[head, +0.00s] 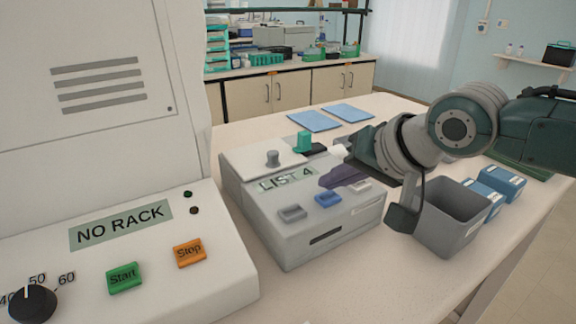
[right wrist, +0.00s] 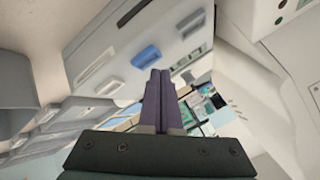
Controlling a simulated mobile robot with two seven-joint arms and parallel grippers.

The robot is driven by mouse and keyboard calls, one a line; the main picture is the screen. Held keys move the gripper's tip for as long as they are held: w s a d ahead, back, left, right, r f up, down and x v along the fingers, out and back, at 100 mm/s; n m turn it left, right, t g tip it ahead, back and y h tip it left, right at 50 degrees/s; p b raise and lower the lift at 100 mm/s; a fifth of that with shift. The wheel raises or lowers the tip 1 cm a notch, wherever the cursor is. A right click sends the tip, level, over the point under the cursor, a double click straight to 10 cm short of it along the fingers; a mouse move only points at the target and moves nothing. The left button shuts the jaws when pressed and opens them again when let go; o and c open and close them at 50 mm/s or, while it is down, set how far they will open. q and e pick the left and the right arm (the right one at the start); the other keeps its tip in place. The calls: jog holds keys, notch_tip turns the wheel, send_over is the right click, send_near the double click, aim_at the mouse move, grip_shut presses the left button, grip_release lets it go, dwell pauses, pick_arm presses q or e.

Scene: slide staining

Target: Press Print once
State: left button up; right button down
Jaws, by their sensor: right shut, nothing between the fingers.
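A pale grey box-shaped device (head: 330,238) stands on the bench, with a display reading "LIST 4" (head: 285,179). Its sloped front carries a grey button (head: 292,212), a blue button (head: 328,199) and a pale button (head: 360,186). I cannot read any Print label on them. My right gripper (head: 323,182) is shut and empty, its dark purple fingers above the panel, just behind the blue and pale buttons. In the right wrist view the fingertips (right wrist: 160,72) appear close to the blue button (right wrist: 146,56); contact cannot be told. My left gripper is not in view.
A large white machine (head: 120,215) reading "NO RACK", with Start (head: 124,277) and Stop (head: 189,252) buttons, stands left. A grey open bin (head: 452,235) and blue boxes (head: 503,182) stand right of the device. Blue mats (head: 314,121) lie behind it.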

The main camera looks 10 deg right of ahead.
aim_at(332, 201)
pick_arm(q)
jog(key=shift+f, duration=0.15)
pick_arm(e)
jog(key=shift+f, duration=0.3)
pick_arm(q)
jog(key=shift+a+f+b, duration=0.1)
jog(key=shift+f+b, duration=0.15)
jog(key=shift+b, duration=0.05)
pick_arm(e)
jog(key=shift+f, duration=0.35)
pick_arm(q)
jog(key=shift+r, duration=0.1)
pick_arm(e)
jog(key=shift+r+p, duration=0.8)
jog(key=shift+p, duration=0.15)
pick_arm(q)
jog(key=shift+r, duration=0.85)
pick_arm(e)
notch_tip(332, 201, up, 5)
jog(key=p, duration=0.5)
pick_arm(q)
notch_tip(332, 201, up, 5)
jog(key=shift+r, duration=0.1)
